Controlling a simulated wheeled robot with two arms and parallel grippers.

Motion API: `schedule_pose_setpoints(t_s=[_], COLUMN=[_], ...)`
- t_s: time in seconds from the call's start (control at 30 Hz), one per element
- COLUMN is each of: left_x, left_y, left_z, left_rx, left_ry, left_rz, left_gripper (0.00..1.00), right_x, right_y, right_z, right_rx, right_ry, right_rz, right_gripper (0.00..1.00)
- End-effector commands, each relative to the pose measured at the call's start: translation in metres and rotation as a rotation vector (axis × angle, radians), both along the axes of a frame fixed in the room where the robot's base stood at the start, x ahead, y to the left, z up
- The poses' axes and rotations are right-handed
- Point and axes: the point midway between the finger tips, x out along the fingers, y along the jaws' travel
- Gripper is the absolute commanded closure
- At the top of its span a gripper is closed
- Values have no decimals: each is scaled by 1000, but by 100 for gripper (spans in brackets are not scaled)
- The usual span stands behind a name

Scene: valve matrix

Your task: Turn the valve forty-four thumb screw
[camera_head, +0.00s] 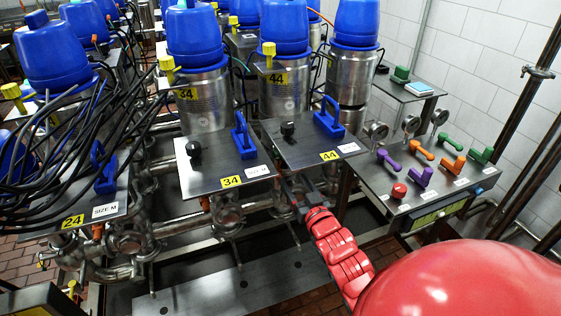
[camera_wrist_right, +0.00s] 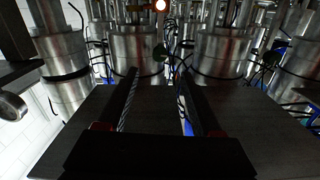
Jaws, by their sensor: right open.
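The valve forty-four station has a dark metal plate (camera_head: 306,155) with a yellow 44 label (camera_head: 329,156), a black knob (camera_head: 288,129) and a blue handle (camera_head: 329,118). A yellow T-shaped piece (camera_head: 268,52) is beside the upper 44 label on its tank. I cannot tell for sure which part is the thumb screw. My right gripper (camera_head: 290,185) is at the front edge of this plate, at the end of my red arm; its tips are partly hidden. In the right wrist view it is open (camera_wrist_right: 157,78), with nothing seen held. My left gripper is out of view.
The valve 34 plate (camera_head: 220,170) stands close on the left, with the cable-covered 24 plate (camera_head: 70,200) farther left. A panel of coloured handles (camera_head: 415,185) is on the right. Pipes (camera_head: 180,222) run low beneath the plates.

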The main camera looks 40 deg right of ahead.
Motion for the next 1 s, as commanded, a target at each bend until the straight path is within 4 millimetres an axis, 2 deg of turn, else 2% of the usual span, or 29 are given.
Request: schedule_pose_setpoints(t_s=[0.1, 0.23, 0.5, 0.7, 1.0], left_x=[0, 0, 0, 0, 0], left_y=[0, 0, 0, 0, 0], left_z=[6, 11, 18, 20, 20], left_rx=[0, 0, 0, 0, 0], left_ry=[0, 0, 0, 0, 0], left_rz=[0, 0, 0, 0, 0], left_gripper=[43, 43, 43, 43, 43], right_x=[28, 54, 93, 105, 107], right_y=[-4, -11, -22, -25, -26], right_z=[4, 4, 3, 2, 1], right_rx=[1, 0, -2, -2, -2], right_ry=[-3, -2, -2, -4, -3], right_rz=[5, 3, 1, 2, 0], right_gripper=[34, 34, 34, 34, 34])
